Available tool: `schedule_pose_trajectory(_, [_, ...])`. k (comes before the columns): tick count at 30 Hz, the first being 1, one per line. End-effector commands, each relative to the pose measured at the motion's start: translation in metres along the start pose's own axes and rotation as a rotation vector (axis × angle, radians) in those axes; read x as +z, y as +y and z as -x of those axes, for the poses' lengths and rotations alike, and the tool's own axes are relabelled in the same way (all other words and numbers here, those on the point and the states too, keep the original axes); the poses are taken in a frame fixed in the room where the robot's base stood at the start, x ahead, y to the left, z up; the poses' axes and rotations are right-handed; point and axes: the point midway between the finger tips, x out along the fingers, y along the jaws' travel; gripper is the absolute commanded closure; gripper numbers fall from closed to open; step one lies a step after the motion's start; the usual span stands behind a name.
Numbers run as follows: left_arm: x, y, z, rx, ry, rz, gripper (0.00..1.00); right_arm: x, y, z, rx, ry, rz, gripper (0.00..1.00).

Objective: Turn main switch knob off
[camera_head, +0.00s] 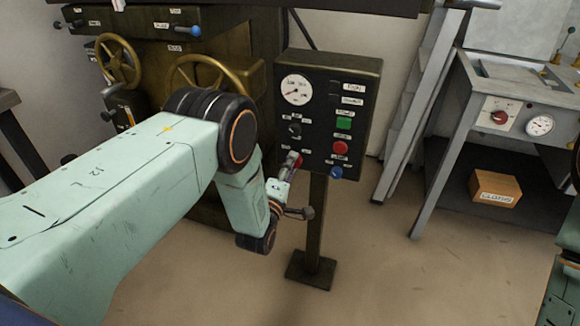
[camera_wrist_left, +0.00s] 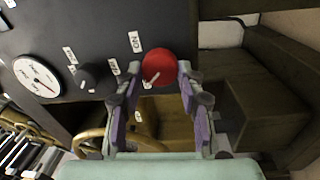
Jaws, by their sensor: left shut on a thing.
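The black control panel (camera_head: 330,112) stands on a post. The main switch knob, a round red knob (camera_wrist_left: 158,66) with a white pointer mark, sits at its lower edge; an "ON" label (camera_wrist_left: 136,41) is beside it. In the head view the knob (camera_head: 295,159) is partly hidden by my left gripper (camera_head: 284,172). In the wrist view my left gripper (camera_wrist_left: 155,82) has its two fingers on either side of the red knob, shut on it. The pointer slants toward the lower left of the wrist view. My right gripper is out of view.
The panel also bears a gauge (camera_head: 296,90), a black knob (camera_head: 295,130), a green button (camera_head: 344,123), a red button (camera_head: 340,147) and a blue knob (camera_head: 336,172). Brass handwheels (camera_head: 118,62) stand behind my left arm. A bench with a box (camera_head: 495,188) stands right.

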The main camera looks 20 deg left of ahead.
Motion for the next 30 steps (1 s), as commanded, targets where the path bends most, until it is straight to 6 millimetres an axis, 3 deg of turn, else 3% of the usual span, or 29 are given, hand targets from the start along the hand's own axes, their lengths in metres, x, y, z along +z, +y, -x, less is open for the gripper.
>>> schedule_pose_trajectory(11, [-0.0003, -0.0019, 0.0013, -0.005, 0.002, 0.006, 0.94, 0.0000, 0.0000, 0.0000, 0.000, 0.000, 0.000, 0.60])
schedule_pose_trajectory(12, [-0.0003, -0.0019, 0.0013, -0.005, 0.002, 0.006, 0.61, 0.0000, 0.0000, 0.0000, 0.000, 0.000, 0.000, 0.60])
schedule_pose_trajectory(20, [-0.0002, -0.0010, 0.0006, -0.003, 0.001, 0.005, 0.39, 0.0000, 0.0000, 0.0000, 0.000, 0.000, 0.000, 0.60])
schedule_pose_trajectory(30, [0.0000, -0.0007, 0.0028, -0.002, 0.000, 0.004, 0.39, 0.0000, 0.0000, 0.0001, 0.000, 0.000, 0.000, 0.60])
